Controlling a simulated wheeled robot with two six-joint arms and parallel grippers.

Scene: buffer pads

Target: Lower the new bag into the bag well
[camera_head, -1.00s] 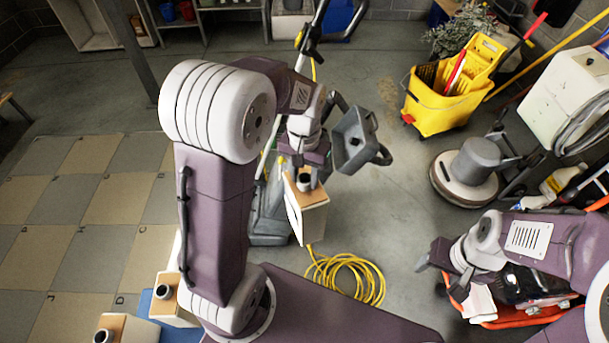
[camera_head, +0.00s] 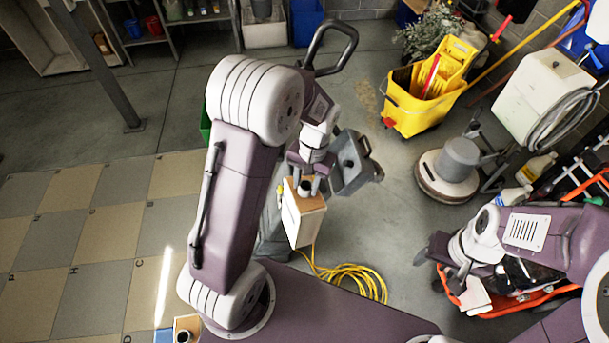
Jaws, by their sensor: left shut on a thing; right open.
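The new bag (camera_head: 303,222) is a cream box-shaped bag with a tan top and a dark round collar. My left gripper (camera_head: 305,188) is shut on it at the collar and holds it up, slightly tilted. A grey upright machine (camera_head: 272,238) stands behind the bag and my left arm, mostly hidden. A grey open tray-like part with a handle (camera_head: 350,165) is just right of the gripper. I cannot clearly make out the bag well's opening; bag and arm cover that area.
A coiled yellow cord (camera_head: 352,278) lies on the floor below the bag. A yellow mop bucket (camera_head: 420,108) and floor polisher (camera_head: 450,170) stand to the right. An orange-edged tray (camera_head: 515,318) is below my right arm. Another bag (camera_head: 187,328) shows at the bottom left.

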